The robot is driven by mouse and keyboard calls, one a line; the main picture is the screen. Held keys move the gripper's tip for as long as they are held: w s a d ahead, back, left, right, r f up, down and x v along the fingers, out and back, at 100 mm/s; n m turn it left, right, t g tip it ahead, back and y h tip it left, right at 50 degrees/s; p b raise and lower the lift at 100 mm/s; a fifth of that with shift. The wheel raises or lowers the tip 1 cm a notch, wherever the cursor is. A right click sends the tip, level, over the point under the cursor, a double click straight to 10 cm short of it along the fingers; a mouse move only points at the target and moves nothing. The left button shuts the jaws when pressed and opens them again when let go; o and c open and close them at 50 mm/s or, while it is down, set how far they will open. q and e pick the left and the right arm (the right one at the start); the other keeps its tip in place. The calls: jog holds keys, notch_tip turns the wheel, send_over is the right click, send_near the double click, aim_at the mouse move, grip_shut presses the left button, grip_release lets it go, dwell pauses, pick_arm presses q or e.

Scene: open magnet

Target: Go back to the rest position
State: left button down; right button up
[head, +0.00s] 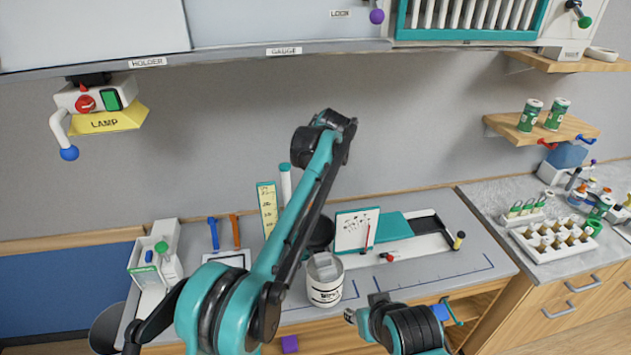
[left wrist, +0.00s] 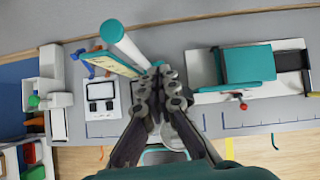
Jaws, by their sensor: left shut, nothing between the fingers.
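My left arm rises from the bottom of the head view, bends at a high elbow and covers part of the bench. Its gripper is mostly hidden behind the arm there. In the left wrist view my left gripper (left wrist: 158,74) is shut and empty, its fingertips together over the bench near the foot of a white post with a teal cap (left wrist: 124,45). Part of my right arm shows at the bottom of the head view, low in front of the bench edge. I make out no right fingers.
A white labelled cup (head: 325,292) stands beside my left arm. The bench also holds a teal-covered box (head: 392,226), a yellow chart (head: 267,207) and a white unit (head: 157,262) at left. A side counter with a vial rack (head: 553,240) is at right.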

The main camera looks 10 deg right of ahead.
pick_arm(q)
jog(key=s+a+f+n+b, duration=0.2)
jog(key=s+a+n+b, duration=0.3)
jog(key=s+a+n, duration=0.4)
jog(key=s+a+f+n+b, duration=0.3)
jog(key=s+a+n+b, duration=0.3)
jog(key=a, duration=0.6)
jog(key=s+a+f+n+b, duration=0.5)
jog(key=s+f+n, duration=0.5)
jog(key=s+f, duration=0.3)
jog(key=s+a+f+n+b, duration=0.5)
jog(key=s+a+f+n, duration=0.2)
jog(key=s+f+n, duration=0.3)
jog(key=s+f, duration=0.3)
jog(key=shift+s+h+b, duration=0.15)
jog(key=shift+h+b, duration=0.15)
